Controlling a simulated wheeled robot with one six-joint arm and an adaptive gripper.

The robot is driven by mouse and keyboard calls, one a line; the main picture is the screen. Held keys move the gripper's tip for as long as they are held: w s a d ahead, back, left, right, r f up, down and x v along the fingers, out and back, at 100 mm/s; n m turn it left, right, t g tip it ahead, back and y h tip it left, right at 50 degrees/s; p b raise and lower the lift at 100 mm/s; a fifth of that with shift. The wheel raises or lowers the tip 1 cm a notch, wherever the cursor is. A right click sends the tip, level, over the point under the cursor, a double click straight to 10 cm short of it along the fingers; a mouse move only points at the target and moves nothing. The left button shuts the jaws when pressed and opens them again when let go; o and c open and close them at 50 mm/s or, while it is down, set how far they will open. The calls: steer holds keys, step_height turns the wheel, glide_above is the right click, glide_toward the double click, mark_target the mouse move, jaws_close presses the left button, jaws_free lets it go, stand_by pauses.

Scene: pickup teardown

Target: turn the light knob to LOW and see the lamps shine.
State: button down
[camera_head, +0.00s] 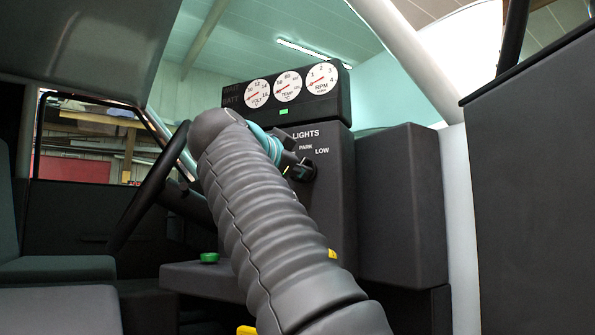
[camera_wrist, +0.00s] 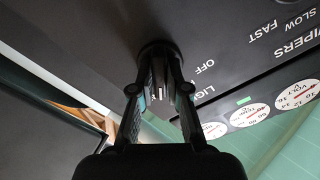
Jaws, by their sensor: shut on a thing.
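The light knob (camera_head: 304,171) is a dark round knob on the black dash panel, below the words LIGHTS, PARK and LOW. My gripper (camera_head: 294,167) is at the knob, partly hidden behind my own arm. In the wrist view, my gripper (camera_wrist: 159,78) has its two fingers closed on the light knob (camera_wrist: 157,47), with the word OFF beside it. I cannot tell which label the knob points to. No lamps are seen in either view.
A gauge cluster (camera_head: 287,88) with three white dials and a small lit green indicator sits above the panel. The steering wheel (camera_head: 150,190) is left of my arm. A green button (camera_head: 209,258) is on the lower ledge. WIPERS lettering shows in the wrist view.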

steer(key=shift+m, duration=0.3)
stand_by(0.4)
steer(key=c, duration=1.2)
jaws_free()
steer(key=shift+o, duration=0.2)
steer(key=v, duration=1.2)
